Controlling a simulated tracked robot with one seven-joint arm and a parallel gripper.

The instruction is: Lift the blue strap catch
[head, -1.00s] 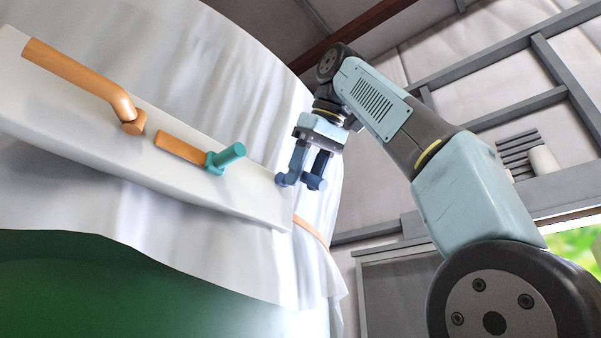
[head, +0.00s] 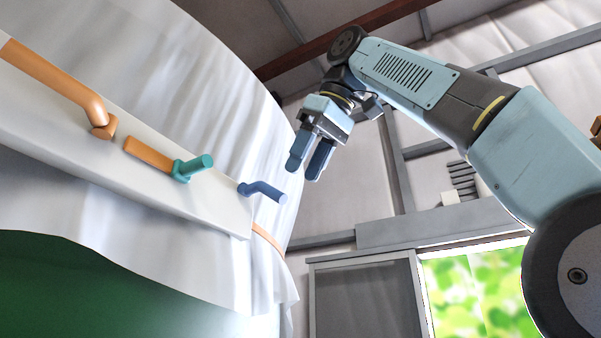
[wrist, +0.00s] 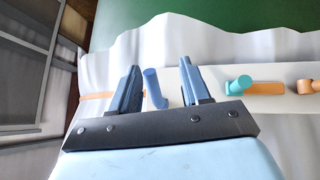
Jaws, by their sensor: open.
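The blue strap catch (head: 263,190) is a short bent lever at the right end of the white board (head: 215,208). It tilts, its free end pointing right and slightly down in the head view. My gripper (head: 306,172) is open and empty, above and to the right of the catch, apart from it. In the wrist view the blue catch (wrist: 154,90) shows between the two fingers of my gripper (wrist: 157,80), nearer the left one, farther out than the fingers.
A teal catch (head: 193,168) on an orange strap sits left of the blue one. A larger orange handle (head: 70,87) is farther left. White cloth (head: 200,75) drapes behind the board over a green body (head: 90,285). Free space lies right of the cloth.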

